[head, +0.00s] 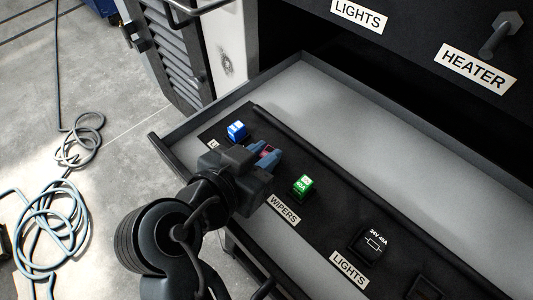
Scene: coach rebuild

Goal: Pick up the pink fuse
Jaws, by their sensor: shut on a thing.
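The pink fuse (265,151) shows as a small pink patch between the fingers of my gripper (266,156). My gripper is shut on it, over the black strip in the open drawer. The fingers and gripper body hide most of the fuse. I cannot tell whether it still sits in its socket or is lifted clear.
A blue fuse (237,131) stands left of my gripper and a green fuse (303,186) stands to its right, both close. A black relay (371,245) sits farther right by the LIGHTS label (348,270). The drawer's grey tray (330,110) is empty. Cables (50,225) lie on the floor.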

